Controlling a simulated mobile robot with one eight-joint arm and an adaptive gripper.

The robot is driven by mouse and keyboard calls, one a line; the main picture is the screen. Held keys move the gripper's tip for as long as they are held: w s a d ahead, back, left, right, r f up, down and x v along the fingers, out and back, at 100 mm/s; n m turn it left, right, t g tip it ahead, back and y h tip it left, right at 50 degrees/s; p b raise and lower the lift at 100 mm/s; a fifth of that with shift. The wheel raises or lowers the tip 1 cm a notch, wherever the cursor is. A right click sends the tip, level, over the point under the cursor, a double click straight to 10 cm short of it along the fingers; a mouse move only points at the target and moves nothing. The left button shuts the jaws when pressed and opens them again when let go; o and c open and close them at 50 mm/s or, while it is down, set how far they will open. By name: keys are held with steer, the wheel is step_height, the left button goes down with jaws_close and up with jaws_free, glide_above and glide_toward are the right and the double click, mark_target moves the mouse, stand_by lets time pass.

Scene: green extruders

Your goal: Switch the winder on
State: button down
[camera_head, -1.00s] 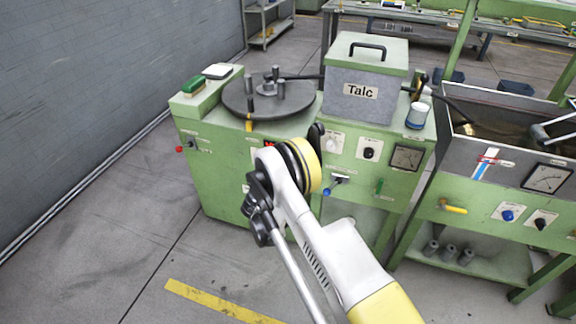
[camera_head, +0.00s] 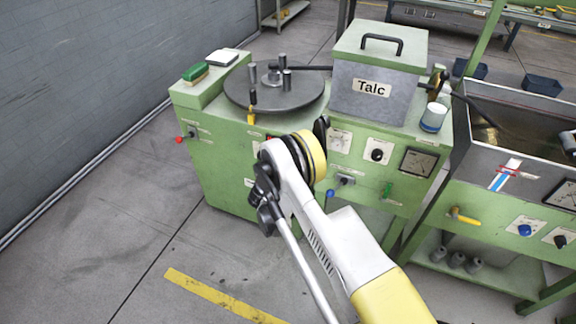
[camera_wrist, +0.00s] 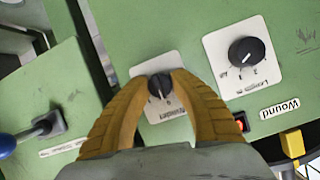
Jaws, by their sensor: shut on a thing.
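A black rotary knob (camera_wrist: 158,86) on a white plate sits on the green panel in the wrist view. The tan fingers of my gripper (camera_wrist: 159,84) are closed around it, one tip on each side. In the head view the winder, a green cabinet with a dark round turntable (camera_head: 272,92) on top, stands left of the Talc box. My arm hides the gripper and the held knob there.
A blue-ended lever (camera_wrist: 38,130) is at the left. The grey Talc box (camera_head: 377,90) stands beside the turntable.

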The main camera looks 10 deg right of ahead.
steer(key=shift+m+t+y, duration=0.5)
steer(key=shift+m+y, duration=0.1)
steer(key=shift+m, duration=0.5)
steer(key=c, duration=1.1)
jaws_free()
steer(key=shift+d, duration=0.1)
